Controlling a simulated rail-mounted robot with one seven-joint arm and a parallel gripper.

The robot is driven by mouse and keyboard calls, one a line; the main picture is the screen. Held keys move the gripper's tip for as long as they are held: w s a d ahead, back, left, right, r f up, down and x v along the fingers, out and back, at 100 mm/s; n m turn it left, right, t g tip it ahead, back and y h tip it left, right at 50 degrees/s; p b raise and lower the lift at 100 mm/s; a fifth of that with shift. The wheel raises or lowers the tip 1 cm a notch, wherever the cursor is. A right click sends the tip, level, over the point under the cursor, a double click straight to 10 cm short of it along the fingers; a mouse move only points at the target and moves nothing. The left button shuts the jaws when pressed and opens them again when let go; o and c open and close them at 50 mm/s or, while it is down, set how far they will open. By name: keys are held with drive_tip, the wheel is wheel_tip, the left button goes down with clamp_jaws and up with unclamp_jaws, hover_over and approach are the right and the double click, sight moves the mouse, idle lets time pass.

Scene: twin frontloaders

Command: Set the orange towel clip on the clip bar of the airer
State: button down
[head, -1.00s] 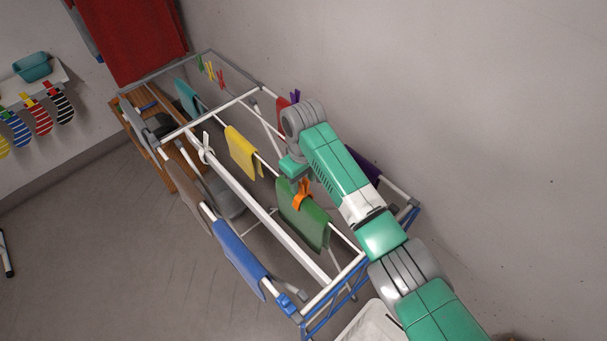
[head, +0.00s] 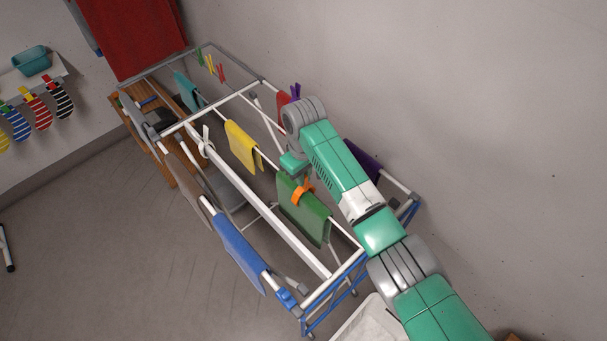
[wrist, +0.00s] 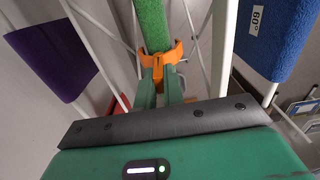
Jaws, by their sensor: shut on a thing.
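The orange towel clip (head: 303,191) is at the green towel (head: 312,218) that hangs over a rail of the airer (head: 258,208). My gripper (wrist: 160,82) is shut on the clip, which also shows in the wrist view (wrist: 160,60). There the clip's jaws sit around or against the green towel's top fold; I cannot tell which. In the head view, green, yellow and red clips stand in a row on a thin bar (head: 216,74) at the airer's far end, apart from my gripper.
A yellow towel (head: 243,146), a blue towel (head: 238,250) and a purple towel (head: 364,161) hang near my arm. A white slatted rail (head: 270,220) runs along the airer's middle. The wall is close on the right. Open floor lies on the left.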

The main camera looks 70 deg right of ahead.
wheel_tip(320, 180, up, 9)
drive_tip(key=p, duration=0.8)
drive_tip(key=shift+f, duration=0.25)
